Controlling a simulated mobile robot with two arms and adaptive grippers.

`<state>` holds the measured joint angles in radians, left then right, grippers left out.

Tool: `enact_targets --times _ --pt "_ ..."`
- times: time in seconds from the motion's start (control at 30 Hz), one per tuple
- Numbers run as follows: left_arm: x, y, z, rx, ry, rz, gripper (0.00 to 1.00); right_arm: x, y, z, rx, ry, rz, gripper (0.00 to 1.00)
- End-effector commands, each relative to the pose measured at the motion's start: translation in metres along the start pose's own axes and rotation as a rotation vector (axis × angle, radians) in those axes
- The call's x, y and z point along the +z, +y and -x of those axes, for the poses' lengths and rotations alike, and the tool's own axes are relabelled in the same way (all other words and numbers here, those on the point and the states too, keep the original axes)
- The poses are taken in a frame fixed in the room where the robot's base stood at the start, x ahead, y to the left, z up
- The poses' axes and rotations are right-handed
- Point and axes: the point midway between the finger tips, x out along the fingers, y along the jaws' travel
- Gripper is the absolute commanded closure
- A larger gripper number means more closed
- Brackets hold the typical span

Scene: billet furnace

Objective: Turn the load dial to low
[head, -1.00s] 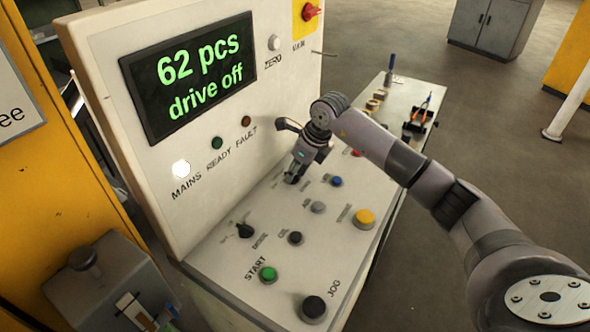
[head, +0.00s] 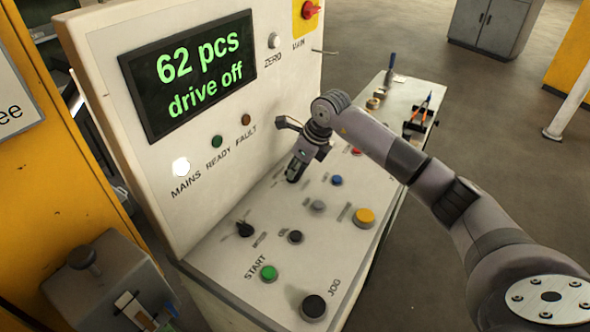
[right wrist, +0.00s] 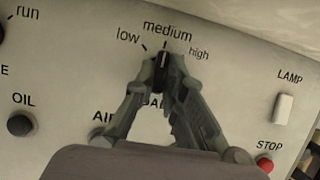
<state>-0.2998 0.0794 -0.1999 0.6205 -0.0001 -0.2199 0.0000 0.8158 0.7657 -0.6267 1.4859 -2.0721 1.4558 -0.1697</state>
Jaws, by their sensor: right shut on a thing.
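The load dial (right wrist: 161,72) is a small black knob on the pale sloping control panel (right wrist: 70,75). Labels low, medium and high are printed around it in the right wrist view. Its pale pointer line stands close to the medium mark. My right gripper (right wrist: 160,70) is shut on the dial, one finger on each side. The fingers cover part of the knob and most of the label below it. In the head view the right gripper (head: 293,172) reaches down to the panel and hides the dial. My left gripper is not in view.
A black selector (head: 245,230), a green START button (head: 269,272), a black JOG button (head: 314,307) and a yellow button (head: 365,217) share the panel. The upright display (head: 190,75) reads "62 pcs drive off". A lamp switch (right wrist: 283,108) and red STOP button (right wrist: 264,164) are at right.

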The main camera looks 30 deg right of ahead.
Motion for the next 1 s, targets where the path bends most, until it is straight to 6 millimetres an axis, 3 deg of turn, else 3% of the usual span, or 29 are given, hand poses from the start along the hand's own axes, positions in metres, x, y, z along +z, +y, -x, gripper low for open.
enact_targets --times 0.6,1.0 --pt "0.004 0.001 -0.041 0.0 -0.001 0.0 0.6 0.001 -0.005 -0.002 0.167 -0.003 0.408 1.0" --pt "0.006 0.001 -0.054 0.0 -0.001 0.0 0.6 0.003 -0.006 -0.001 0.264 -0.004 0.643 1.0"
